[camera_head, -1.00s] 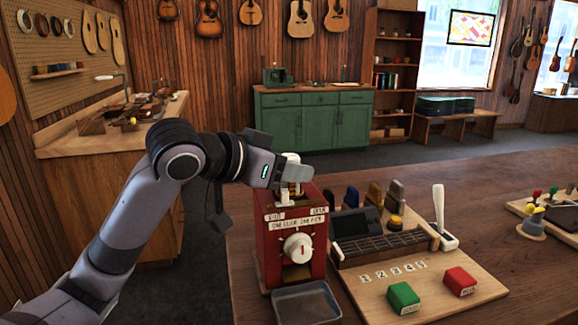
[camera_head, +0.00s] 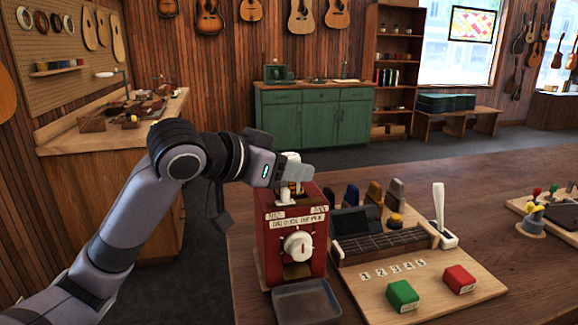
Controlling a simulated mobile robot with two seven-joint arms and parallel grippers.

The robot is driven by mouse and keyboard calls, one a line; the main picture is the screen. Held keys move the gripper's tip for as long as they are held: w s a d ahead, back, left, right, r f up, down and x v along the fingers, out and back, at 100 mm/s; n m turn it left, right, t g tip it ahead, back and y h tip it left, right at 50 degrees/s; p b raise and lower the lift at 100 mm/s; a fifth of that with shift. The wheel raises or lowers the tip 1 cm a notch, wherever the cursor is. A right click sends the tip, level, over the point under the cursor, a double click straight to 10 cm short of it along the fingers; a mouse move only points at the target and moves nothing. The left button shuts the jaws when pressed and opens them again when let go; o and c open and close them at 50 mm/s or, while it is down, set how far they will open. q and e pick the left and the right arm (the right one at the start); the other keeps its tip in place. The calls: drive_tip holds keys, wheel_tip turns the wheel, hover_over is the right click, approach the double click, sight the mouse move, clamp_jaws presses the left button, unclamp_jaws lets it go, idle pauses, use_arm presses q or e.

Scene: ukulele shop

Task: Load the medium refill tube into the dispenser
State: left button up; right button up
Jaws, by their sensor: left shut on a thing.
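The dispenser (camera_head: 303,223) is a red box with a white dial, a label strip on its front and a grey tray (camera_head: 307,302) at its foot. It stands upright on the wooden counter. My left gripper (camera_head: 291,176) is at the top of the dispenser, shut on a pale upright tube (camera_head: 291,158). The tube's lower end is at or in the dispenser's top; I cannot tell how deep. The fingers hide part of the tube, and its size marking cannot be read. My right gripper is not in view.
Right of the dispenser is a wooden board with a fretboard piece (camera_head: 391,244), a green block (camera_head: 402,295), a red block (camera_head: 459,279) and several upright coloured pieces. The counter's back right (camera_head: 480,180) is clear.

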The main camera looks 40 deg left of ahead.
use_arm(q)
drive_tip(key=shift+f+b, duration=0.35)
drive_tip(key=shift+f, duration=0.15)
drive_tip(key=o, duration=0.8)
drive_tip(key=shift+o, duration=0.2)
drive_tip(key=shift+s, duration=0.1)
drive_tip(key=v, duration=1.1)
drive_tip(key=shift+p, duration=0.3)
